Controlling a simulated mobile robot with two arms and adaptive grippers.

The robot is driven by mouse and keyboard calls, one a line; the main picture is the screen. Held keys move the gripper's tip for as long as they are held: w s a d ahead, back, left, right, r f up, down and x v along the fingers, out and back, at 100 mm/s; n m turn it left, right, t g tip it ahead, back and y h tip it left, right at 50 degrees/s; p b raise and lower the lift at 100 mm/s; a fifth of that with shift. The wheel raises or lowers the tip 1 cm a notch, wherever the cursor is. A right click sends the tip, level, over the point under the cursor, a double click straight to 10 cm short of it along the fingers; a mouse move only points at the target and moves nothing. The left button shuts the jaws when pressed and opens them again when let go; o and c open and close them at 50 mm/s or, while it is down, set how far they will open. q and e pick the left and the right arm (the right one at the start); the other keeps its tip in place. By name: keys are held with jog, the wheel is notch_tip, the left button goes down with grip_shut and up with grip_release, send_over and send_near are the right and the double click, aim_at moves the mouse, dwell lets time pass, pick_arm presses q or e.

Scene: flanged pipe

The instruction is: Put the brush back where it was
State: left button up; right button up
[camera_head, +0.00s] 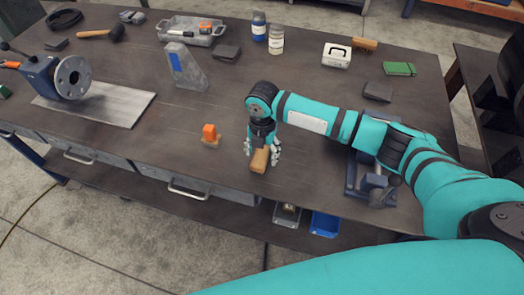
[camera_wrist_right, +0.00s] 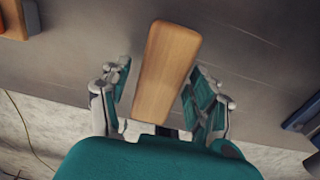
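A wooden block-shaped piece, which looks like the brush (camera_head: 259,161), lies on the dark workbench (camera_head: 215,130) near its front edge. My right gripper (camera_head: 262,150) is down over it, with one finger on each side. In the right wrist view the wooden brush (camera_wrist_right: 166,70) lies lengthwise between the spread fingers of the right gripper (camera_wrist_right: 161,88), with a gap at each side. Its bristles are not seen. My left gripper is not in view.
An orange-topped piece (camera_head: 210,134) stands left of the brush. A blue vise-like device (camera_head: 376,180) is to the right. A grey angled block (camera_head: 184,66), a flanged pipe (camera_head: 72,78) and another wooden-topped item (camera_head: 364,44) stand farther off. The bench middle is mostly clear.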

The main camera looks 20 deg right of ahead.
aim_at(263, 152)
jog(key=shift+r, duration=0.65)
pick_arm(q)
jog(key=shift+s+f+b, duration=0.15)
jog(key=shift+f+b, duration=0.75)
pick_arm(e)
notch_tip(263, 152, up, 11)
jog(key=shift+d, duration=0.1)
